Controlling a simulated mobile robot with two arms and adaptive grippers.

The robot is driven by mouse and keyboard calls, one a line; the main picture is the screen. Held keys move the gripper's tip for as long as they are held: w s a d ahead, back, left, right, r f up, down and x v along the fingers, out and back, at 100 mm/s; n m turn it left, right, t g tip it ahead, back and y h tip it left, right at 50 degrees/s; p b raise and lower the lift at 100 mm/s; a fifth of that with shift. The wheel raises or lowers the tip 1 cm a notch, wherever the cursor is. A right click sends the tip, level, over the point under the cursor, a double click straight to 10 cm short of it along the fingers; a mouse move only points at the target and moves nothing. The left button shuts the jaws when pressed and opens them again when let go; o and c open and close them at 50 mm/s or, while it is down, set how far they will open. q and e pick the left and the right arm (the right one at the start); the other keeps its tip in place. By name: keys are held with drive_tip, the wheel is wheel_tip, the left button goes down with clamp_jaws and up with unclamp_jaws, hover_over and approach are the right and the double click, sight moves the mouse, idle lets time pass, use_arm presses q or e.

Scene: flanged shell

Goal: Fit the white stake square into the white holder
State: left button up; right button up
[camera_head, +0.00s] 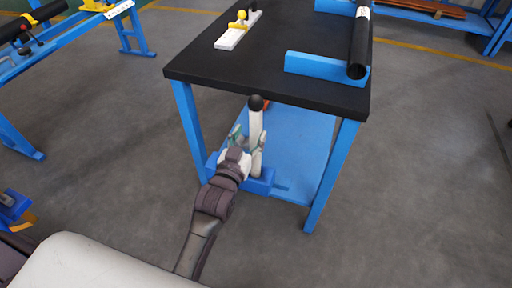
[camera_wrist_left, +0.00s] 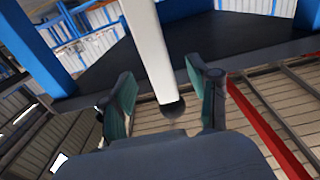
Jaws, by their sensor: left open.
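A white square post with a black ball on its top (camera_head: 255,120), which looks like the white stake, stands upright in front of the table's front edge. Its lower end is partly hidden by my left gripper (camera_head: 248,142). The gripper is open, with green-padded fingers on either side of the post. In the left wrist view the post (camera_wrist_left: 148,45) and its dark ball lie between the open fingers (camera_wrist_left: 163,88), with gaps visible. A white strip with a yellow knob (camera_head: 232,36) lies on the tabletop; I cannot tell whether it is the holder. My right gripper is out of view.
The black-topped table (camera_head: 265,68) has blue legs and a blue lower shelf (camera_head: 300,135). A black tube (camera_head: 359,50) rests on blue supports at its right. Another blue bench (camera_head: 60,62) stands far left. The grey floor right of the table is clear.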

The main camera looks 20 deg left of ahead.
sight(254, 128)
use_arm(q)
drive_tip(key=w, duration=0.5)
drive_tip(key=shift+d+f+b, duration=0.2)
drive_tip(key=shift+b, duration=0.2)
drive_tip(key=shift+s, duration=0.1)
clamp_jaws()
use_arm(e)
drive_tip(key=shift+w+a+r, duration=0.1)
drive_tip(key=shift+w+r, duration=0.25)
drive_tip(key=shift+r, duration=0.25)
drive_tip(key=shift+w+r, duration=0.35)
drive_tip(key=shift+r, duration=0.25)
use_arm(q)
drive_tip(key=shift+r, duration=0.1)
